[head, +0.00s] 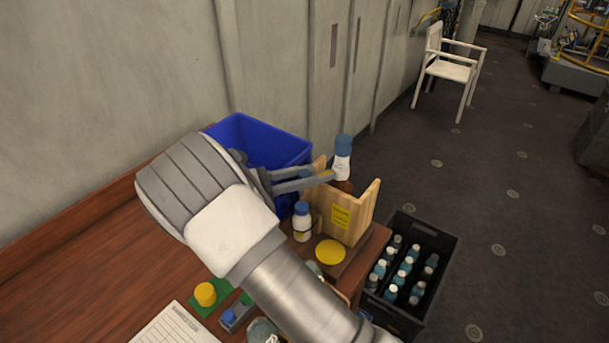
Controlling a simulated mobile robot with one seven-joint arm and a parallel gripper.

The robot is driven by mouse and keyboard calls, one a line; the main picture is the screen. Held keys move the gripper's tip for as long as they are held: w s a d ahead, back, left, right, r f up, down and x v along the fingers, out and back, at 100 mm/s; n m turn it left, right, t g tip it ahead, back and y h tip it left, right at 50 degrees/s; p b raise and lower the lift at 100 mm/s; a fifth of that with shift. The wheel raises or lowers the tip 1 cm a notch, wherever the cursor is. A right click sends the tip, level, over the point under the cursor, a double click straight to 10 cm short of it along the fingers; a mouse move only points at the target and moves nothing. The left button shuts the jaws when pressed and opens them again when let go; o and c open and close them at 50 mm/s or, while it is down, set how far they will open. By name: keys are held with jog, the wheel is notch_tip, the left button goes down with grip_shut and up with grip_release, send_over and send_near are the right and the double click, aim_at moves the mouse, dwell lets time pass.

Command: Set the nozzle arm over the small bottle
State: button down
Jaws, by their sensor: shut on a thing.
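My gripper (325,175) reaches right from my arm, with its fingertips at a white bottle with a blue cap (342,158). It is shut on this bottle, which is roughly upright above the wooden holder; its lower part looks brown and is partly hidden. A smaller white bottle with a blue cap (302,220) stands on the table, left of the holder and below my fingers. I cannot make out a nozzle arm; my own arm hides part of the table.
The wooden holder (362,214) with a yellow label stands by a yellow disc (330,252) at the table's right end. A blue bin (262,134) is behind my gripper. A black crate (442,262) of several bottles is right of the table. A yellow-capped item (205,294) is in front.

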jog(key=c, duration=0.5)
grip_release()
jog(key=b+v, duration=0.1)
jog(key=v, duration=1.6)
jog(key=shift+s+a+b, duration=0.1)
jog(key=shift+a+b, duration=0.05)
jog(key=shift+b, duration=0.25)
